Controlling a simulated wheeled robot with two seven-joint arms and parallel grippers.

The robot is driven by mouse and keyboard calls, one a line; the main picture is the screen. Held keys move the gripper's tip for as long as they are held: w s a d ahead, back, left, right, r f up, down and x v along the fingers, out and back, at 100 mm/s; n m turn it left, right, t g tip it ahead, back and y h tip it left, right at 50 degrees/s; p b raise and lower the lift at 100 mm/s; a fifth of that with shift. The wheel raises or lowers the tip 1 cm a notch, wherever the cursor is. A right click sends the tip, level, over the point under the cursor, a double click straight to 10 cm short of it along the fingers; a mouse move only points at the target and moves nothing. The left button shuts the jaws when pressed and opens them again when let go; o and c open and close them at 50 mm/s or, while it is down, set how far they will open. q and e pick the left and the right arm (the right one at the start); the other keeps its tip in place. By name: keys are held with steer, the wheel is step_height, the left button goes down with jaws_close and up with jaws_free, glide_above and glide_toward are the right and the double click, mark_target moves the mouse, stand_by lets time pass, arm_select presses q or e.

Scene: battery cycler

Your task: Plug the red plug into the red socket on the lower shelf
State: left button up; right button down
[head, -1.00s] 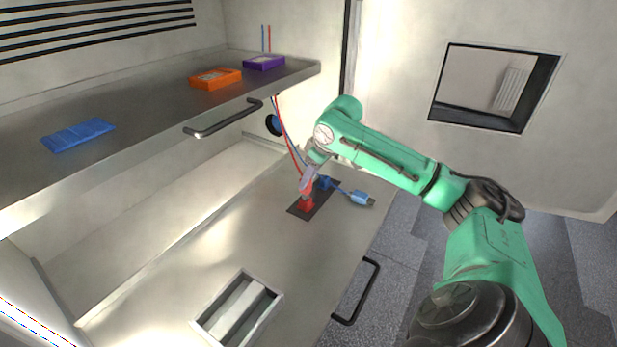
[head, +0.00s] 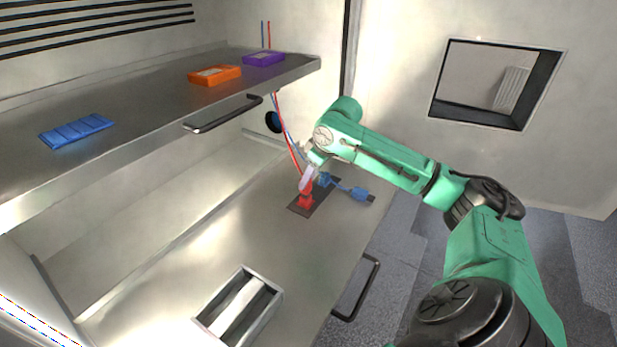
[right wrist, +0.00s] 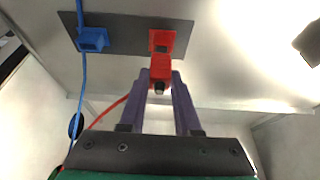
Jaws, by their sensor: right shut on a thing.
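The red socket (head: 305,202) stands on a dark plate (head: 297,208) on the lower shelf. In the right wrist view the red socket (right wrist: 162,38) is at the plate's edge. My right gripper (head: 308,178) is right above it. In the right wrist view the right gripper's purple fingers (right wrist: 160,82) are shut on the red plug (right wrist: 161,70). The plug's front end meets or overlaps the socket there; I cannot tell how deep it sits. A red cable (right wrist: 108,112) trails to the left. My left gripper is not in view.
A blue socket (head: 324,180) sits beside the red one, with a blue plug (head: 359,194) lying near the shelf's right edge. A metal tray (head: 203,325) is at the front. The upper shelf (head: 150,105) holds blue, orange and purple items.

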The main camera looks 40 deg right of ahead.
stand_by(0.6)
steer(key=shift+f, duration=0.75)
stand_by(0.3)
steer(key=c, duration=0.5)
jaws_free()
steer(key=shift+c, duration=0.2)
steer(key=shift+r, duration=0.1)
